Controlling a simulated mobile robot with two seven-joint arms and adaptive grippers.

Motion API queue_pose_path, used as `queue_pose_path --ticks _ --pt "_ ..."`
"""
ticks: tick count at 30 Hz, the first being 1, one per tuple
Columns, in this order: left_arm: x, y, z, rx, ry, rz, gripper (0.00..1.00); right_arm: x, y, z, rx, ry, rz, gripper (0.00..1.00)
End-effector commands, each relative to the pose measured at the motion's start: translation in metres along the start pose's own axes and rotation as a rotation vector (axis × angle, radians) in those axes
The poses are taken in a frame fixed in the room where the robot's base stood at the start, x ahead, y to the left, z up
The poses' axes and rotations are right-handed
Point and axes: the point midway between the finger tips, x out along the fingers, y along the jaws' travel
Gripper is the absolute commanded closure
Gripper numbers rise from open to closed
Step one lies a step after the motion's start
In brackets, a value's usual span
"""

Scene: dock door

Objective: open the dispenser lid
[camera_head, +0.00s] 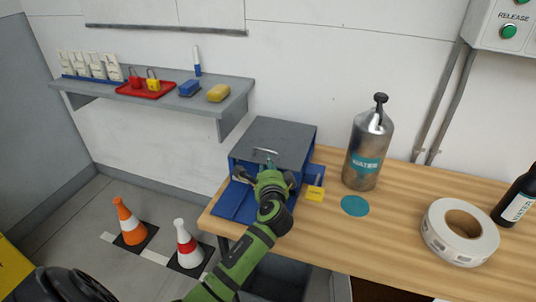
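The dispenser looks like a blue box (300,165) with a flat grey lid (277,134) on the wooden bench. The lid lies flat over the box and looks closed. A pale bar handle (265,152) is on the front edge of the lid. My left gripper (264,172) is in front of the box, just below the handle, with its fingers spread apart and nothing seen between them. I cannot tell whether it touches the box. It hides part of the box's front. My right gripper is not in view.
On the bench (400,225) stand a metal water bottle (368,145), a label roll (460,232) and a dark bottle (518,200). A yellow tag (315,193) and a teal disc (355,205) lie nearby. A wall shelf (222,97) holds small items. Cones (130,222) stand on the floor.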

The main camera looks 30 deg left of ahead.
Motion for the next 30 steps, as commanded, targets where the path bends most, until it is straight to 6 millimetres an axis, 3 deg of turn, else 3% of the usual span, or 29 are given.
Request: queue_pose_path --ticks 15,28,29,30 --pt "0.063 -0.004 -0.001 0.016 -0.002 -0.012 0.73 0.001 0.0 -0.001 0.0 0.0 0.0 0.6" --pt "0.072 -0.004 -0.001 0.015 0.0 -0.011 0.73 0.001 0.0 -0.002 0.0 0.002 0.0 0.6" --pt "0.072 -0.004 -0.001 0.015 0.0 -0.011 0.81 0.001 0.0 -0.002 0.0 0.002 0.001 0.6" --pt "0.072 -0.004 -0.001 0.015 0.0 -0.011 0.97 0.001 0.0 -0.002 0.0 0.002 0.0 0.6"
